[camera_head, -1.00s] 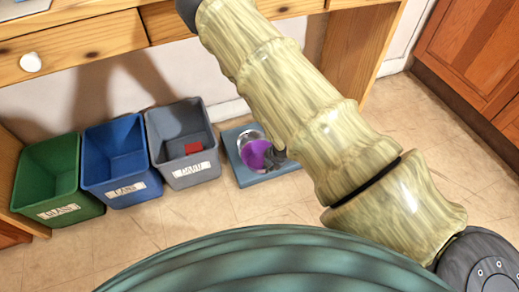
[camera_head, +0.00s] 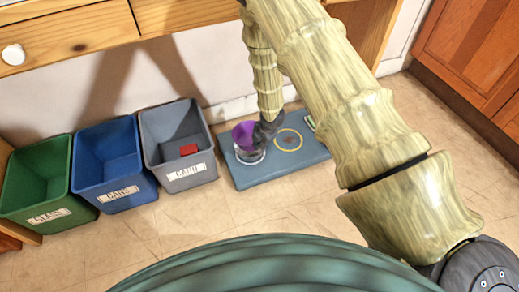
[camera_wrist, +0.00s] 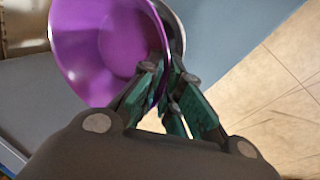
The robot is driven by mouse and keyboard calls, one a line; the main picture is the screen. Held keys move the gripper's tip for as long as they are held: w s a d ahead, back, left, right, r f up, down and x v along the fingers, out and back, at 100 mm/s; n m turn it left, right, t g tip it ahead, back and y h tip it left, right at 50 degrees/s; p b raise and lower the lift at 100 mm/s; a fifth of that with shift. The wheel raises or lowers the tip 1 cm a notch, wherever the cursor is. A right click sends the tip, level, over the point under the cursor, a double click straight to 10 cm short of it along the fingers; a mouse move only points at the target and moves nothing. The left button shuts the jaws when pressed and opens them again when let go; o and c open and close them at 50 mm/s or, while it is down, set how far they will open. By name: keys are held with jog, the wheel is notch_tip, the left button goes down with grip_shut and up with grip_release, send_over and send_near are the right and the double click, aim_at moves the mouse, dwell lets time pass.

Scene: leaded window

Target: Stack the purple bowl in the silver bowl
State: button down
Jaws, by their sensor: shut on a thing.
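The purple bowl (camera_head: 243,134) is at the left part of the blue mat, by my gripper (camera_head: 262,134). The silver bowl (camera_head: 250,156) shows just below it in the head view, partly hidden by the purple bowl and my gripper. In the wrist view the purple bowl (camera_wrist: 95,50) fills the upper left, its opening toward the camera. My gripper (camera_wrist: 168,92) is shut on its right rim. A strip of the silver bowl (camera_wrist: 177,32) shows behind that rim. I cannot tell whether the two bowls touch.
The blue mat (camera_head: 285,168) lies on the tiled floor, with a yellow-ringed round thing (camera_head: 289,140) to the right of the bowls. Grey (camera_head: 180,182), blue (camera_head: 128,191) and green (camera_head: 50,212) bins stand to the left. A wooden desk (camera_head: 100,27) overhangs behind.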

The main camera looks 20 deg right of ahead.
jog(key=shift+s+f+b, duration=0.1)
jog(key=shift+f+b, duration=0.8)
jog(key=shift+f, duration=0.85)
jog(key=shift+f, duration=0.55)
jog(key=c, duration=1.6)
grip_release()
jog(key=shift+s, duration=0.1)
jog(key=shift+c, duration=0.2)
jog(key=shift+f, duration=0.2)
jog(key=shift+r, duration=0.15)
